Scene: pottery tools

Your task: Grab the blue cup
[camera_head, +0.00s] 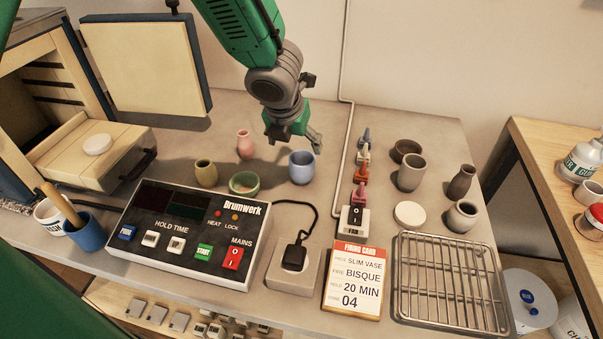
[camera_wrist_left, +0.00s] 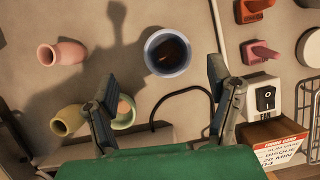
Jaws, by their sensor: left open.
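The light blue cup (camera_head: 302,168) stands upright on the grey worktop, right of a small green bowl (camera_head: 244,184). In the left wrist view the cup (camera_wrist_left: 152,62) is seen from above with a dark inside, beyond the gap between my fingers. My left gripper (camera_head: 298,138) is open and empty, above and just behind the cup in the head view. Its two spread fingers (camera_wrist_left: 158,92) show in the left wrist view, apart from the cup. A darker blue cup (camera_head: 88,236) at the far left holds a tool. My right gripper is not in view.
A pink vase (camera_head: 245,144) and an olive vase (camera_head: 206,172) stand left of the bowl. A control box (camera_head: 190,232) lies in front, with a cable and socket (camera_head: 293,270). An open kiln (camera_head: 60,90) is at the left.

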